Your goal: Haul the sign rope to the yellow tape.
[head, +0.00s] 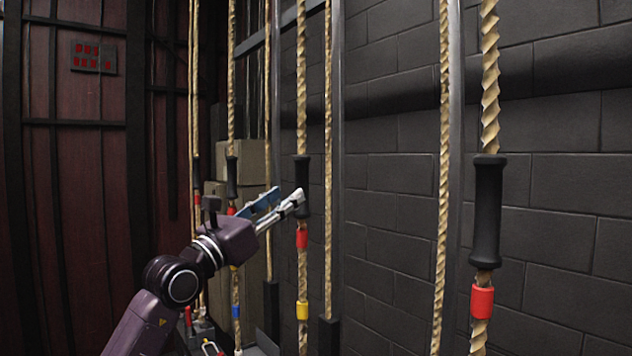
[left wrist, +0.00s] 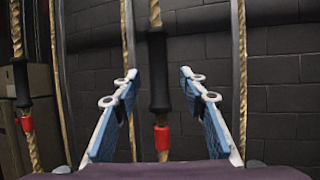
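A rope with a black grip sleeve (head: 302,178), a red tape (head: 302,238) and a yellow tape (head: 302,309) below hangs in the middle of the head view. My left gripper (head: 289,200) is beside this sleeve, with one fingertip overlapping its left edge. In the left wrist view, my left gripper (left wrist: 159,78) is open, with the black sleeve (left wrist: 158,75) centred between its fingers and the red tape (left wrist: 162,138) lower down. I cannot tell whether the sleeve is fully between the pads. The fingers are not closed on it. My right gripper is not in view.
A nearer rope with a black sleeve (head: 487,210) and red tape (head: 482,302) hangs at right. Another rope at left has a blue tape (head: 235,311). Plain ropes and metal uprights stand between them. A dark brick wall (head: 560,190) is behind.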

